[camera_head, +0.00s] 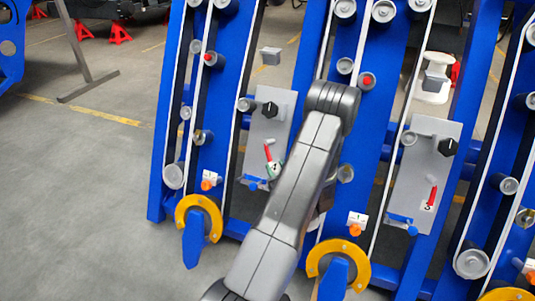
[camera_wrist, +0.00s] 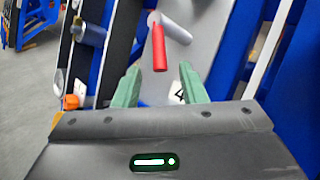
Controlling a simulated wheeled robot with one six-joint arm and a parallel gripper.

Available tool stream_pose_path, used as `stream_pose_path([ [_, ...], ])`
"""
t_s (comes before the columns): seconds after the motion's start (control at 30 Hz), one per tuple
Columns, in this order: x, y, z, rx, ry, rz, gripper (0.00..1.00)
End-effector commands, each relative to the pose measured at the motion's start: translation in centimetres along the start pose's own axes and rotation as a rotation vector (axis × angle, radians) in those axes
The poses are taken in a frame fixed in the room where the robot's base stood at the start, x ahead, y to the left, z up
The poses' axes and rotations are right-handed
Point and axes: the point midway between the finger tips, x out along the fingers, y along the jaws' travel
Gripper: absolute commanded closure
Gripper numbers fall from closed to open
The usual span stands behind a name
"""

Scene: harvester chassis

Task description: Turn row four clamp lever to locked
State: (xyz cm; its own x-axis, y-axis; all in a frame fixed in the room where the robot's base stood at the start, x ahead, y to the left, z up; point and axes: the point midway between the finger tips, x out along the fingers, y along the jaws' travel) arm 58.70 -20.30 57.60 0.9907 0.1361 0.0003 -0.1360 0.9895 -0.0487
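The row four clamp lever has a red handle (camera_wrist: 158,45) on a grey pivot (camera_wrist: 176,28), mounted on a grey plate. It also shows in the head view (camera_head: 267,152), on the left plate. My gripper (camera_wrist: 159,72) has two green fingers standing apart. The free end of the red handle lies between the fingertips in the picture; I cannot tell whether either finger touches it. A label with a partly hidden 4 (camera_wrist: 179,95) is beside the right finger.
A second red lever (camera_head: 432,192) with a 5 label is on the right plate (camera_head: 420,150). Black knobs (camera_head: 270,108), belts, rollers, blue uprights and yellow-orange rings (camera_head: 199,216) crowd the chassis. Grey floor (camera_head: 80,190) is open at the left.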

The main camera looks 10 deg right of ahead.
Motion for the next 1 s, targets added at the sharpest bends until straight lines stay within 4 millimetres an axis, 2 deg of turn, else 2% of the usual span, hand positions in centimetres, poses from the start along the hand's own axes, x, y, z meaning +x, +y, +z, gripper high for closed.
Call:
stream_pose_path([
  [0.03,1.2,0.2,0.0,-0.003,-0.003,0.006,0.62],
  [0.2,4.9,0.2,0.0,-0.003,-0.003,0.004,0.62],
  [0.43,8.3,0.1,0.0,-0.002,-0.001,0.003,0.62],
  [0.6,9.3,0.1,0.0,0.000,0.000,0.003,0.62],
  [0.87,9.4,0.1,0.0,0.000,0.000,0.002,0.62],
  [1.0,9.4,0.1,0.0,0.000,0.000,0.002,0.86],
])
